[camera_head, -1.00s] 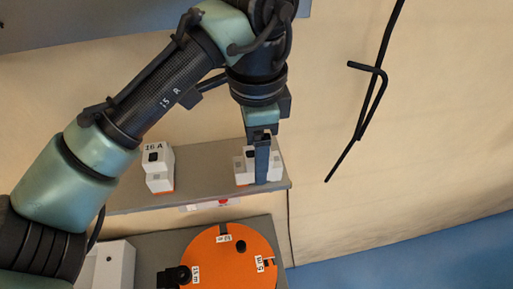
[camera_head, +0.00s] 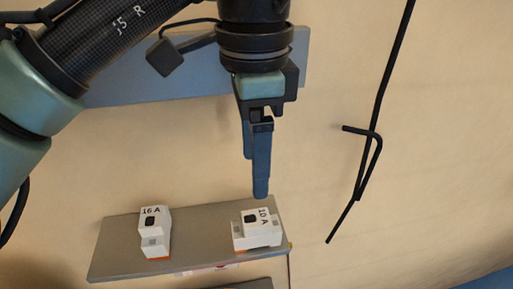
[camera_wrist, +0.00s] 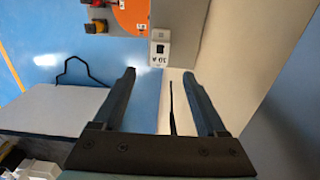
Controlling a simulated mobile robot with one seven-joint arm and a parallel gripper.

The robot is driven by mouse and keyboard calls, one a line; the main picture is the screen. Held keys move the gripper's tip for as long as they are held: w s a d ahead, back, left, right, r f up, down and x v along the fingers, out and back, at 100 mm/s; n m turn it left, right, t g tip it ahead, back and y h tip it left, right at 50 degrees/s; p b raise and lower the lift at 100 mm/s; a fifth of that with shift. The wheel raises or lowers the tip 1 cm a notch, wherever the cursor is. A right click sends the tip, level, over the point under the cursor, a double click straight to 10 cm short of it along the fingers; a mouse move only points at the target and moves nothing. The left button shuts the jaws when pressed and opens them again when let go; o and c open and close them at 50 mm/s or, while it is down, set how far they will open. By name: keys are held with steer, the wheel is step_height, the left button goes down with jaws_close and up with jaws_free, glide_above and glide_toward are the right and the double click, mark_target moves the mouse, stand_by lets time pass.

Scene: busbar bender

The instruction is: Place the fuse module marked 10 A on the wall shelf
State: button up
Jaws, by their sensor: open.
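The fuse module marked 10 A (camera_head: 258,232) is white with an orange base and sits on the right end of a grey shelf (camera_head: 195,234) along the wall. It also shows in the wrist view (camera_wrist: 160,48), beyond the fingertips. My gripper (camera_head: 257,180) is open and empty, pointing down above the module, with a gap between them. In the wrist view the two fingers (camera_wrist: 158,77) stand wide apart with nothing between them. A fuse module marked 16 A (camera_head: 154,232) stands on the left part of the same shelf.
A blue-grey board (camera_head: 120,87) spans the wall higher up, partly behind my arm. A bent black rod (camera_head: 368,140) stands out at the right. An orange disc (camera_wrist: 132,15) shows past the module in the wrist view. The shelf between the modules is bare.

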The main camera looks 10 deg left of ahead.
steer(key=shift+r, duration=0.2)
steer(key=w+d+r+t+h, duration=0.3)
steer(key=d, duration=0.4)
steer(key=w+d+r+m+t+h, duration=0.1)
steer(key=w+d+r+t+h, duration=0.15)
steer(key=d, duration=0.45)
steer(key=w+d+r+t+h, duration=0.2)
steer(key=d+r+t+h, duration=0.15)
steer(key=d, duration=0.45)
step_height(320, 180, up, 13)
steer(key=s+a+n+t+h, duration=0.2)
steer(key=s+n+t, duration=0.15)
steer(key=t, duration=0.55)
steer(key=s+a+r+n+t+y, duration=0.1)
steer(key=s+a+n+t+y, duration=0.3)
steer(key=a+n+y, duration=0.1)
steer(key=s+a+r+n+t+y, duration=0.2)
steer(key=s+a+n+t+y, duration=0.2)
steer(key=a, duration=0.4)
steer(key=shift+s+r+n+t+y, duration=0.15)
steer(key=shift+r+n+t+y, duration=0.1)
steer(key=shift+n+t+y, duration=0.6)
